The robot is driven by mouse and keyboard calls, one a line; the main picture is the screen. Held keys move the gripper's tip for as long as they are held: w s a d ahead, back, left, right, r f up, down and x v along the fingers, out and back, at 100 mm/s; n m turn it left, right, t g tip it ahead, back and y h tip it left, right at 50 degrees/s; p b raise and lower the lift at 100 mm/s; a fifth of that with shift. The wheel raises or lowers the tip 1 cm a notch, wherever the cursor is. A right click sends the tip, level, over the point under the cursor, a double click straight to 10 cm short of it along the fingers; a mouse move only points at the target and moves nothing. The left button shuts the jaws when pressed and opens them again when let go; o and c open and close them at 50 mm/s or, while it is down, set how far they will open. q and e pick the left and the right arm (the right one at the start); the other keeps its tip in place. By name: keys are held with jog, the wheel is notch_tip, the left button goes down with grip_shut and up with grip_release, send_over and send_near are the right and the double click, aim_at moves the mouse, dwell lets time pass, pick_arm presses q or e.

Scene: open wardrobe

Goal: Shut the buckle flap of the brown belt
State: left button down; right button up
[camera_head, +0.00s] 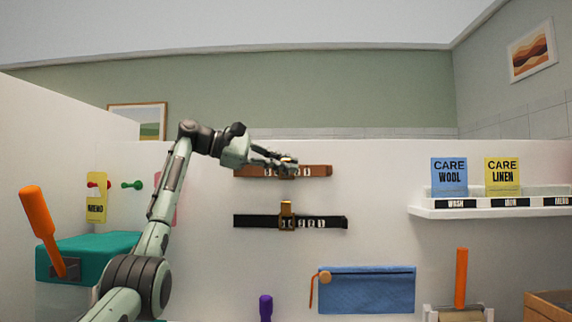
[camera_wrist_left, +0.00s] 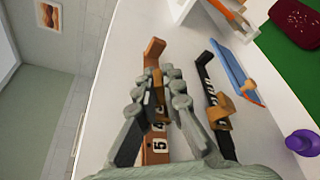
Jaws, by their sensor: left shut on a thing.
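The brown belt (camera_head: 318,171) is fixed level on the white wall panel and carries white number tiles. It also shows in the wrist view (camera_wrist_left: 154,50), running down behind my fingers. My left gripper (camera_head: 288,165) is at the middle of this belt, and in the wrist view (camera_wrist_left: 160,85) its fingers are closed together. A small brass-coloured buckle flap (camera_head: 288,159) shows at the fingertips, and the fingers are shut on it. The fingers hide most of the buckle, so its exact angle cannot be told. My right gripper is in neither view.
A black belt (camera_head: 258,221) with a brass buckle hangs just below. A blue pouch (camera_head: 375,290) and a purple knob (camera_head: 265,307) are lower. A shelf (camera_head: 480,213) with two CARE cards is at the right. A teal box (camera_head: 85,255) stands at the left.

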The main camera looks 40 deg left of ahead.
aim_at(286, 173)
pick_arm(q)
jog(key=shift+f, duration=0.1)
jog(key=shift+f, duration=0.1)
jog(key=shift+w+a+f+m+t+b, duration=0.15)
jog(key=shift+f+m+t+b, duration=0.1)
jog(key=shift+m+t+b, duration=0.25)
jog(key=shift+w+d+f+m+t+b, duration=0.1)
jog(key=shift+f+m+t+b, duration=0.15)
jog(key=shift+m, duration=0.35)
jog(key=shift+w+a+f+m+t+b, duration=0.2)
jog(key=shift+f+m+t+b, duration=0.15)
jog(key=shift+m, duration=0.55)
jog(key=shift+w+a+f+m+t+h, duration=0.15)
jog(key=shift+m+t, duration=0.1)
jog(key=shift+m, duration=0.35)
jog(key=shift+w+a+m+t+h, duration=0.15)
jog(key=shift+m+t, duration=0.1)
jog(key=shift+m, duration=0.35)
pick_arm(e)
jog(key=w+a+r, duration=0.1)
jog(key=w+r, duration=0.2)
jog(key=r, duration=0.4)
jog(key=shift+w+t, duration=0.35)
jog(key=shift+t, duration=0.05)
pick_arm(q)
jog(key=c, duration=1.6)
grip_release()
jog(key=shift+c, duration=0.2)
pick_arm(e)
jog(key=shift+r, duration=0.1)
